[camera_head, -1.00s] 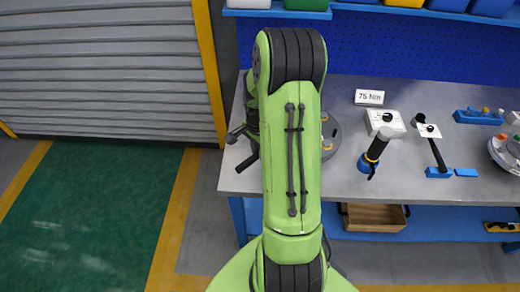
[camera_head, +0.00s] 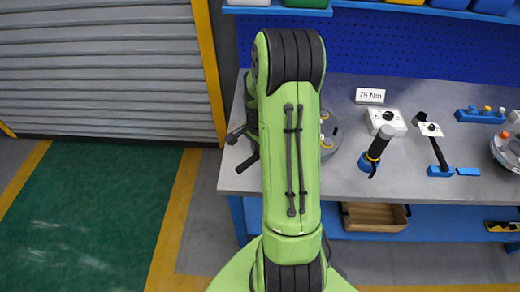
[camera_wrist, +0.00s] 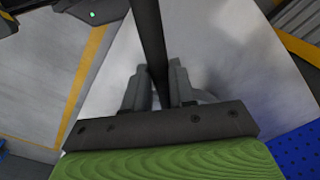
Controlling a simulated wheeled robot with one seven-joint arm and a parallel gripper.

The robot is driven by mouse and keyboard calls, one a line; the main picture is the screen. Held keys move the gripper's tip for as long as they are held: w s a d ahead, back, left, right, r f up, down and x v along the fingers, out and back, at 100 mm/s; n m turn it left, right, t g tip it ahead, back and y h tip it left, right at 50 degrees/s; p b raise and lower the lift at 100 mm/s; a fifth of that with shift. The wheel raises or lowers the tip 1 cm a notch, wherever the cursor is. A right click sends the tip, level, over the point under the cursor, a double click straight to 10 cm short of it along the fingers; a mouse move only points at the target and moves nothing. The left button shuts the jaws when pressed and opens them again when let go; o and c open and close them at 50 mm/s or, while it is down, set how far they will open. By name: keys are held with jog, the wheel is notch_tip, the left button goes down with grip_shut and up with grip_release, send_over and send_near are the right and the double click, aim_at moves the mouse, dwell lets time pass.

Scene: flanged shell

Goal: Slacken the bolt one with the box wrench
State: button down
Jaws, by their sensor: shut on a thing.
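In the wrist view my gripper (camera_wrist: 160,78) is shut on a long dark bar, which looks like the handle of the box wrench (camera_wrist: 148,30). The bar runs from the top edge down between the two fingers. The wrench's ring end cannot be made out. In the head view my green arm hides most of the gripper. Dark parts show just left of the arm over the bench; I cannot tell which are gripper and which wrench. The grey round flanged shell (camera_head: 333,130) shows right of the arm, partly covered, with orange-yellow spots on it. I cannot tell which is bolt one.
The grey workbench (camera_head: 420,188) holds a "75 Nm" sign (camera_head: 370,96), a white box (camera_head: 386,123), a black-handled tool (camera_head: 376,150), another dark-handled tool (camera_head: 438,153) and a blue block (camera_head: 480,116). A wooden crate (camera_head: 374,217) sits below. Green floor is clear at left.

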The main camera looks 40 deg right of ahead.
jog(key=shift+f+b, duration=0.65)
jog(key=shift+f, duration=0.15)
jog(key=s+d+n+b, duration=0.2)
jog(key=s+d+n, duration=0.4)
jog(key=s+n, duration=0.5)
jog(key=shift+s+d+f+n, duration=0.2)
jog(key=shift+s+n, duration=0.2)
jog(key=shift+n, duration=0.4)
dwell(0.4)
jog(key=shift+r, duration=0.1)
notch_tip(320, 180, up, 6)
jog(key=p, duration=0.4)
jog(key=shift+d, duration=0.15)
dwell(0.4)
jog(key=shift+w, duration=0.15)
